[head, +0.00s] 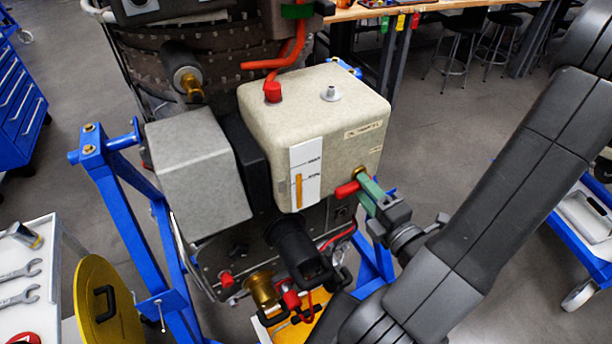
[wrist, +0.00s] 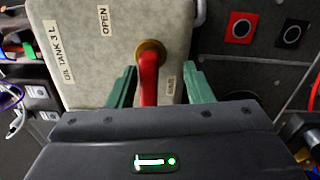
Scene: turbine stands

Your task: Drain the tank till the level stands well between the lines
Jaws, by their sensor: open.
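The cream oil tank (head: 310,108) stands in the middle of the head view. Its front has a white sight gauge (head: 307,170) with two marked lines. The amber column's top looks near the lower line, but the lettering is too small to read surely. A red valve lever (head: 347,190) on a brass hub sits on the tank's side; the lever also shows in the wrist view (wrist: 148,75), pointing down the picture beside a small label. The "OPEN" label (wrist: 104,20) is up and left of the hub. My gripper (wrist: 158,86) is open, green fingers either side of the lever, with visible gaps. It also shows in the head view (head: 370,192).
A red hose (head: 290,55) rises from the red cap on the tank top. A grey box (head: 198,165) and a black cylinder (head: 295,245) crowd the tank. The blue stand frame (head: 115,200) is at left, a tool cart (head: 25,260) beyond it. Open floor lies behind, right.

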